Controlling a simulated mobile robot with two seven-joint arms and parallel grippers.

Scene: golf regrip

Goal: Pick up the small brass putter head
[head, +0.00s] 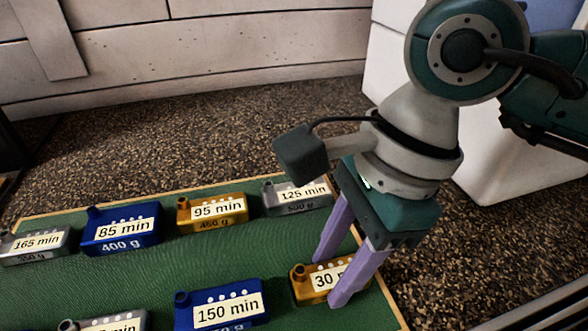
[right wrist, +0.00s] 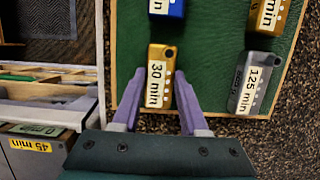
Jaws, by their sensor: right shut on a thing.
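A small brass putter head (head: 303,288) with a white "30 min" label sits at the near right edge of the green mat. It also shows in the right wrist view (right wrist: 165,56). My right gripper (head: 333,278) is shut on it, with one purple finger on each side. The fingers hide part of the head and its label in the head view. The head appears to be at mat level; I cannot tell any gap beneath it. My left gripper is not in view.
On the green mat (head: 120,270) stand a blue "150 min" head (head: 190,312) to the left, and in the back row a blue "85 min" (head: 150,215), a brass "95 min" (head: 188,217) and grey heads "165 min" (head: 60,236) and "125 min" (head: 272,200). Open drawers (right wrist: 50,92) show in the wrist view.

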